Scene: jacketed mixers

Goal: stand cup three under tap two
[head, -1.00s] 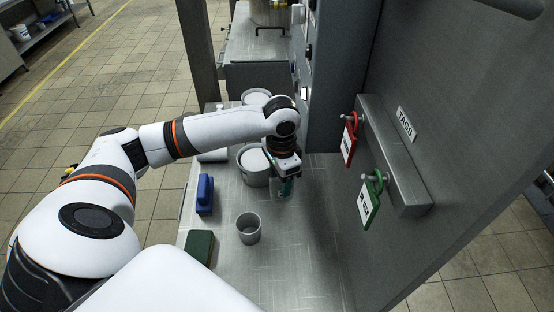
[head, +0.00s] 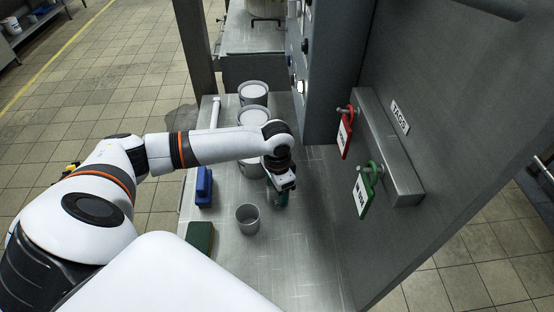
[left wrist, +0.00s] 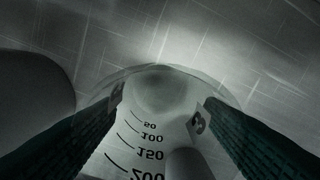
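Cup three (left wrist: 150,135) is a clear measuring cup with black graduations and a "3" label, filling the middle of the left wrist view. The two dark green fingers of my left gripper (left wrist: 162,108) lie against its opposite sides, so it looks shut on the cup. In the head view my left gripper (head: 278,198) is low over the steel worktop, right of the nearest white-topped pot. The cup is mostly hidden there by the gripper. My right gripper is not in view. I cannot make out tap two in either view.
A grey open cup (head: 247,218) stands just left of and nearer than my gripper. White-topped pots (head: 252,119) line the worktop behind. A blue block (head: 204,187) and a green pad (head: 200,237) lie left. A grey panel with red (head: 344,135) and green (head: 364,192) tags rises right.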

